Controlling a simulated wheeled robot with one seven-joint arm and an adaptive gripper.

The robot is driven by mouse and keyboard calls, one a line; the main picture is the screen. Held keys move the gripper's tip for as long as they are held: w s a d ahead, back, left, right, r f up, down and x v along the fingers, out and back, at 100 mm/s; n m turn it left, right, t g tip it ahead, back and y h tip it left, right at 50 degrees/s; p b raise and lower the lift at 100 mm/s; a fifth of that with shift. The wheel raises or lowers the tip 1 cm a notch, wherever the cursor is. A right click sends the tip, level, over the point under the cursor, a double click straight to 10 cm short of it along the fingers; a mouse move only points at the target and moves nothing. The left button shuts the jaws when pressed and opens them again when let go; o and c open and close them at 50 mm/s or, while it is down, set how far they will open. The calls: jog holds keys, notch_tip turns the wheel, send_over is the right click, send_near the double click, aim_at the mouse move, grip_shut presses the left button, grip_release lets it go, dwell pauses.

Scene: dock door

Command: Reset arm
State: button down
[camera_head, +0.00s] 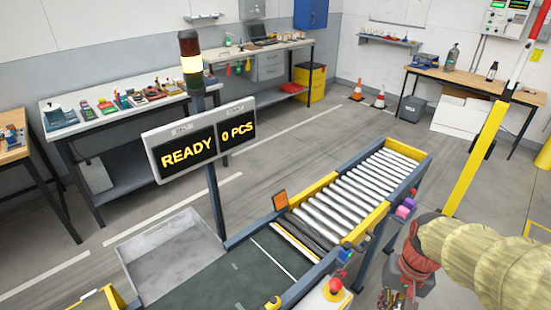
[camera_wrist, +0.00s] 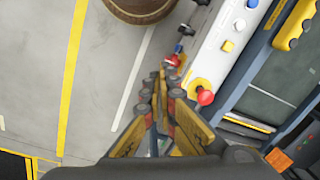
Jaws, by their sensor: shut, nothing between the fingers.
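My arm, in a pale yellow sleeve, comes in from the right edge of the head view. My gripper (camera_head: 397,297) hangs beneath its red wrist and is partly cut off by the bottom edge. In the wrist view my gripper (camera_wrist: 168,78) has its yellow and dark fingers drawn together, with nothing held. The conveyor (camera_head: 408,156) stands to the left of my arm. A red mushroom button (camera_head: 334,286) sits on the conveyor's side; one also shows just right of the fingers in the wrist view (camera_wrist: 205,97).
A post carries a sign (camera_head: 200,143) reading READY and 0 PCS. A grey metal tray (camera_head: 130,258) lies left of the conveyor. A yellow upright (camera_head: 474,160) rises near my arm. Benches and two cones (camera_head: 357,90) stand farther back. Open floor lies between.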

jog(key=s+a+r+n+t, duration=0.2)
jog(key=a+r+n+t, duration=0.3)
jog(key=a+r, duration=0.4)
notch_tip(320, 180, up, 5)
jog(key=shift+a+t+h, duration=0.3)
jog(key=shift+a+h, duration=0.1)
jog(key=c, duration=2.6)
grip_release()
